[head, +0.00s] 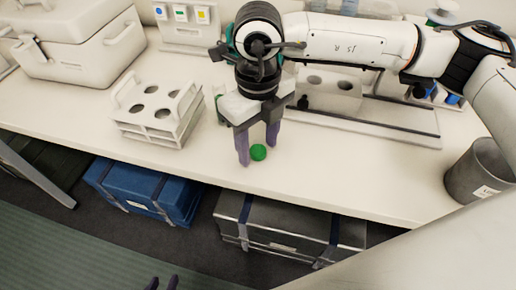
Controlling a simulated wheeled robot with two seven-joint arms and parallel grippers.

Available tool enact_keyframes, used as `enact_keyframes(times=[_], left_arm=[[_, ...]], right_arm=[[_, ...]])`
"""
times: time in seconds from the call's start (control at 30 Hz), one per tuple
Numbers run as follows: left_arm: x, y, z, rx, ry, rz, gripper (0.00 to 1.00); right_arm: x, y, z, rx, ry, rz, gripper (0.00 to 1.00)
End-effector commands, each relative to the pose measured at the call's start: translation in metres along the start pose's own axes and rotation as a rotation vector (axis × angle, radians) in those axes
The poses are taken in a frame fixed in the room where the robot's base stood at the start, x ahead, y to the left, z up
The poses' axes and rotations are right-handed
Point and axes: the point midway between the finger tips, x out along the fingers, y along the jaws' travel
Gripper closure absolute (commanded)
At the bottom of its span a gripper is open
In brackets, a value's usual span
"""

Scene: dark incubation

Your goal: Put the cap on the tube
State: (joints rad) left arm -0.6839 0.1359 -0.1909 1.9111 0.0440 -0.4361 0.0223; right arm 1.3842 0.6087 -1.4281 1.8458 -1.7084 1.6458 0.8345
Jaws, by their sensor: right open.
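A small green cap (258,152) is on the white bench near its front edge. My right gripper (258,148) points down over it with its purple fingers apart; the cap shows between the fingertips, and I cannot tell whether they touch it. I cannot make out the tube clearly. A greenish thing (219,92) shows partly behind my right gripper, too hidden to identify. My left gripper (162,283) shows only as two dark purple fingertips at the bottom edge, with no object visible at them.
A white rack (188,125) with several holes stands left of my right gripper. A white cooler box (75,50) is behind it. A grey bin (477,172) stands at the right. Blue (140,190) and dark (285,225) cases are below the bench edge.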

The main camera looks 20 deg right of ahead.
Motion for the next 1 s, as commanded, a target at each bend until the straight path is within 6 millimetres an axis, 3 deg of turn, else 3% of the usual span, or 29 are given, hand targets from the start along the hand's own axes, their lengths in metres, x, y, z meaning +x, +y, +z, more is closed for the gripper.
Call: enact_keyframes(times=[0.1, 0.37, 0.67, 0.77, 1.0], left_arm=[[0.0, 0.0, 0.0, 0.0, 0.0, 0.0, 0.69], [0.0, 0.0, 0.001, 0.0, -0.001, 0.0, 0.69], [0.001, 0.0, 0.002, 0.0, -0.002, 0.0, 0.69], [0.002, -0.001, 0.004, 0.0, -0.003, 0.0, 0.69], [0.007, -0.001, 0.009, 0.0, -0.004, 0.0, 0.69]], right_arm=[[0.0, 0.0, 0.0, 0.001, 0.0, 0.0, 0.51], [-0.001, 0.0, 0.0, 0.001, 0.0, 0.0, 0.94], [-0.005, 0.0, 0.001, 0.001, -0.003, 0.0, 0.95], [-0.017, 0.0, 0.001, 0.001, -0.003, 0.0, 0.95], [-0.066, 0.0, 0.001, 0.001, -0.005, 0.0, 0.95]])
